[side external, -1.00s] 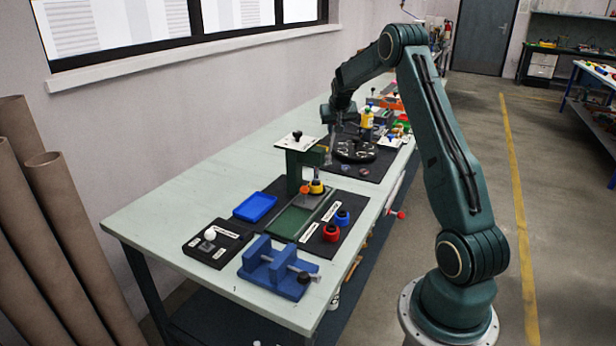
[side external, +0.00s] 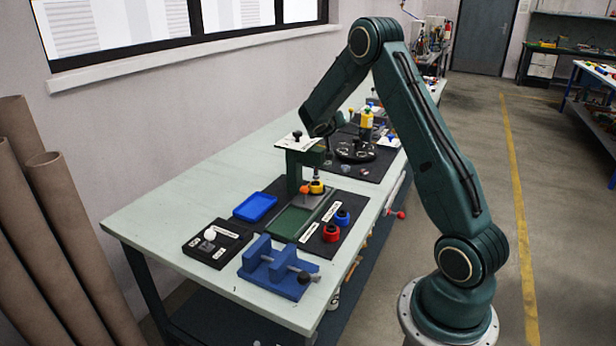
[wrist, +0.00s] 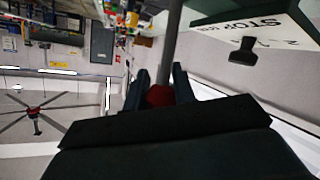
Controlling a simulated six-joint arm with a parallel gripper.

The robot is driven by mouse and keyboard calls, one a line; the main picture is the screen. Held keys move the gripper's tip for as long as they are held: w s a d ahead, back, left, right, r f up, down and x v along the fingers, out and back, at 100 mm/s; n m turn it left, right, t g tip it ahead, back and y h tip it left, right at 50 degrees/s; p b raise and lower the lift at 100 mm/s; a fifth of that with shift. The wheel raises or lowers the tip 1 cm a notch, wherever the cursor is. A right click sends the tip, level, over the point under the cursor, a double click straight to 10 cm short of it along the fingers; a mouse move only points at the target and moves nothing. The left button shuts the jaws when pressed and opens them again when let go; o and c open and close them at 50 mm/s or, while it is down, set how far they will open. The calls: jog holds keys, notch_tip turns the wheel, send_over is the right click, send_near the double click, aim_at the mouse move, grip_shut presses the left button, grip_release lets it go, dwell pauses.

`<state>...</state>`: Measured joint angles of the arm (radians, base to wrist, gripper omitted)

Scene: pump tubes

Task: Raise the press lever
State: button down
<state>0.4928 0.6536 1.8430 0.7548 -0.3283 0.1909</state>
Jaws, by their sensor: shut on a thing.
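The press is a dark green upright frame (side external: 293,172) with a white plate on top, standing at the middle of the bench. Its lever shows in the wrist view as a grey rod (wrist: 169,45) ending in a red knob (wrist: 159,95). My gripper (wrist: 160,78) has its two dark fingers on either side of the knob and is shut on it. In the side view my wrist is beside and just above the press's right edge. There, my fingers and the lever's knob are hidden or too small to make out.
A blue tray (side external: 255,207), a blue vise (side external: 277,268) and a black box with a white ball (side external: 217,243) stand in front of the press. Red and blue ring-shaped parts lie to the right. A yellow bottle (side external: 366,122) and a round black tray are behind.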

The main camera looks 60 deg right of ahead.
jog(key=shift+a, duration=0.1)
dwell(0.3)
jog(key=c, duration=1.1)
grip_release()
jog(key=shift+c, duration=0.2)
jog(key=shift+a, duration=0.1)
jog(key=v, duration=1.3)
jog(key=shift+a, duration=0.3)
jog(key=shift+s+r, duration=0.1)
